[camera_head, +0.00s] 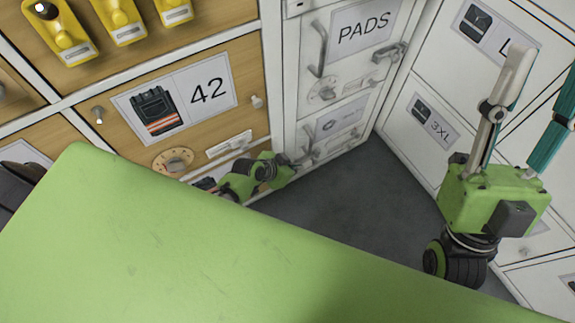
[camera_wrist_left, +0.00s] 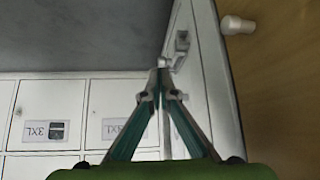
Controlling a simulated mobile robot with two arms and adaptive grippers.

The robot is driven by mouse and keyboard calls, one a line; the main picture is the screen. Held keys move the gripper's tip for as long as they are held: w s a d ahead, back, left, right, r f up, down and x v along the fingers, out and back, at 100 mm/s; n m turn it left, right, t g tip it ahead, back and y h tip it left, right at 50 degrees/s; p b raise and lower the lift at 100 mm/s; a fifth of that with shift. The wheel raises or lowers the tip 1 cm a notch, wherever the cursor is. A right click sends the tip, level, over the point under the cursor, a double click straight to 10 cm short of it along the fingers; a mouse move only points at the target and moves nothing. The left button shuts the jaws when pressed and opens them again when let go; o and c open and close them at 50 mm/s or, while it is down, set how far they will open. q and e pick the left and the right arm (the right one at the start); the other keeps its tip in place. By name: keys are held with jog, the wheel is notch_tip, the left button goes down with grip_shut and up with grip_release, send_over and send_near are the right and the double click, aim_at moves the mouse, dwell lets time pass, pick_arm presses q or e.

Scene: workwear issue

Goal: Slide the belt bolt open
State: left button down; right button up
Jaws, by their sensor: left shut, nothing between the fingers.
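The belt door (camera_head: 325,127) is the small white door under the PADS door, with a belt-like picture label. In the head view its bolt is too small and partly covered to make out. My left gripper (camera_head: 294,166) is low beside this door, its fingertips hard to see there. In the left wrist view, the teal fingers of my left gripper (camera_wrist_left: 160,75) meet at the tips, shut and empty. A small metal fitting (camera_wrist_left: 182,42) on the white front is just beyond the tips; I cannot tell whether they touch. My right gripper (camera_head: 545,68) is open and empty at the right.
The PADS door (camera_head: 345,60) has a handle, dial and bolt. The wooden 42 door (camera_head: 230,122) is left of it, with a knob (camera_head: 256,101) and dial. White lockers (camera_head: 425,120) line the right. Grey floor (camera_head: 345,205) is clear between. Yellow items hang upper left.

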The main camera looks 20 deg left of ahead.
pick_arm(q)
jog(key=shift+p+v, duration=1.3)
jog(key=shift+v, duration=1.4)
pick_arm(e)
jog(key=w+a+f+g+h, duration=0.1)
jog(key=w+f+g+h, duration=0.1)
jog(key=w+f+g, duration=0.5)
jog(key=shift+w+f+h, duration=0.4)
jog(key=shift+w+f, duration=0.9)
jog(key=shift+f, duration=0.55)
jog(key=shift+a+g, duration=0.1)
jog(key=shift+g, duration=0.2)
